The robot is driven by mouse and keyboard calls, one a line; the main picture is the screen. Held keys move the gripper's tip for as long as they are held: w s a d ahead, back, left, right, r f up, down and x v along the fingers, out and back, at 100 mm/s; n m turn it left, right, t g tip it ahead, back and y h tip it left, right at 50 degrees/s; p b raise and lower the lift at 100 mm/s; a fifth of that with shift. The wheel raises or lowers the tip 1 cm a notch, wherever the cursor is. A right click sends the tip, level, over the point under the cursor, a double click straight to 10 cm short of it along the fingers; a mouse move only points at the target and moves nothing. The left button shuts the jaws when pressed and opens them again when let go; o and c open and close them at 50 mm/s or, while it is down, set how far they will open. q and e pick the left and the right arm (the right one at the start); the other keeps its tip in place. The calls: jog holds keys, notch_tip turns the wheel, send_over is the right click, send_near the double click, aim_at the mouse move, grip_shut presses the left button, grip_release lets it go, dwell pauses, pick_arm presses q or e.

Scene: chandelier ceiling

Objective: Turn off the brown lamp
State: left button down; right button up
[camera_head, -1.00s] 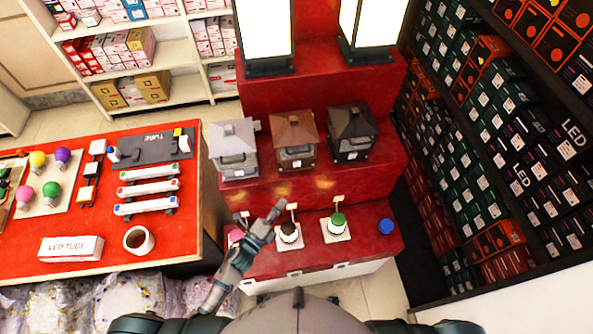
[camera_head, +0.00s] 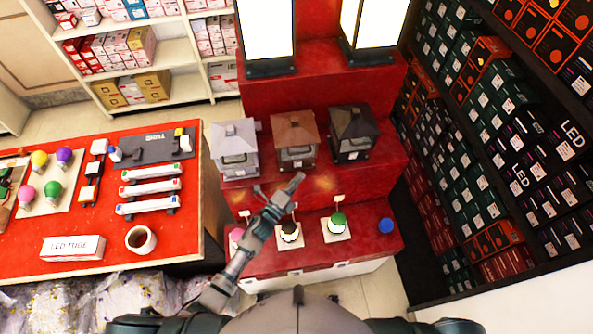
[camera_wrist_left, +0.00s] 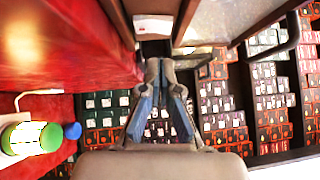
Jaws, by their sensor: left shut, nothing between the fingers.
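The brown lamp (camera_head: 296,140) is a lantern with a peaked roof. It stands on the red middle step between a white lamp (camera_head: 235,148) and a dark lamp (camera_head: 353,133). My left gripper (camera_head: 296,180) is shut and empty, with its tip just in front of and below the brown lamp's base. I cannot tell whether it touches the lamp. The left wrist view also shows the shut fingers (camera_wrist_left: 163,66), below brownish and pale panels whose lamp I cannot make out for sure. My right gripper does not show.
The lower red step holds a dark-topped button (camera_head: 289,232), a green button (camera_head: 338,222), a blue button (camera_head: 386,225) and a pink one (camera_head: 237,234). Tall lit lamps (camera_head: 266,35) stand on the top step. Shelves of boxes (camera_head: 500,140) line the right.

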aim_at(302, 163)
pick_arm(q)
jog(key=shift+w+a+r, duration=0.1)
jog(key=shift+w+a, duration=0.25)
jog(key=shift+w, duration=0.35)
jog(key=shift+w+a+r, duration=0.1)
jog(key=shift+w+a, duration=0.2)
jog(key=shift+w, duration=0.4)
jog(key=shift+w+d, duration=0.1)
jog(key=shift+d, duration=0.05)
